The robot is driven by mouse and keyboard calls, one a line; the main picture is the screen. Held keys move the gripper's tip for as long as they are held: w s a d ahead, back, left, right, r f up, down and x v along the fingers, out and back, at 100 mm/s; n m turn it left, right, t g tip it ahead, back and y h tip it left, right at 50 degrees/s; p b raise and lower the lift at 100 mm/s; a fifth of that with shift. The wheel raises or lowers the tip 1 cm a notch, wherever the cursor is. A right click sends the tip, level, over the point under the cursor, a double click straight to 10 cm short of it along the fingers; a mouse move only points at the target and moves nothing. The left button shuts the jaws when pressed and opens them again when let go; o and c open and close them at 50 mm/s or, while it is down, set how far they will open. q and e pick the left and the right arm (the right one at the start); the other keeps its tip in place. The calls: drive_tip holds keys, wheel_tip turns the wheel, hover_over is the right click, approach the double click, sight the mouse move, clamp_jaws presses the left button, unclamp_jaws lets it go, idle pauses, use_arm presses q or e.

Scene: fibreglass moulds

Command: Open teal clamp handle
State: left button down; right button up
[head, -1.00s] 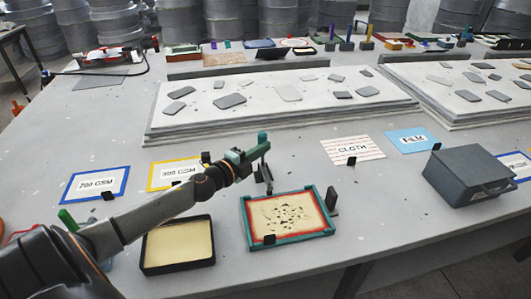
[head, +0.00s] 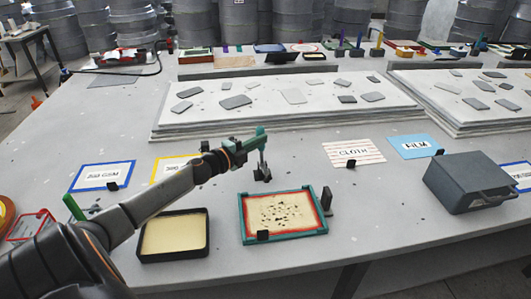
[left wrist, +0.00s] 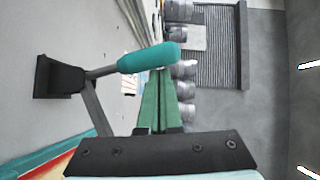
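The clamp has a teal handle (head: 261,135) that stands up above its dark base (head: 263,175), at the back edge of a teal frame (head: 322,221) with a red inner border. In the left wrist view the teal handle (left wrist: 150,57) lies across the picture on a grey lever, with the dark clamp base (left wrist: 57,76) at left. My left gripper (head: 252,142) is at the handle. Its green fingers (left wrist: 160,82) look shut together, with their tips right at the handle's side; whether they touch it is unclear. My right gripper is not in view.
A black tray (head: 204,236) stands left of the frame. A grey box (head: 465,180) is at right. Label cards and a slab with grey pieces (head: 300,118) lie behind.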

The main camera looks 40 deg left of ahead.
sight(257, 134)
use_arm(q)
drive_tip(key=shift+w+a, duration=0.4)
drive_tip(key=shift+a, duration=0.05)
drive_tip(key=shift+w+a+p, duration=0.35)
drive_tip(key=shift+w+a, duration=0.15)
drive_tip(key=shift+w+a+g, duration=0.2)
drive_tip(key=shift+a+g, duration=0.1)
drive_tip(key=shift+a, duration=0.05)
drive_tip(key=shift+w+a+f+n+p, duration=0.1)
drive_tip(key=shift+w+a+n+p, duration=0.1)
drive_tip(key=shift+n+p, duration=0.25)
drive_tip(key=shift+w+a+f, duration=0.1)
drive_tip(key=shift+f, duration=0.2)
drive_tip(key=shift+w+a+f, duration=0.45)
drive_tip(key=shift+w+a, duration=0.05)
drive_tip(key=shift+a, duration=0.05)
drive_tip(key=shift+r, duration=0.1)
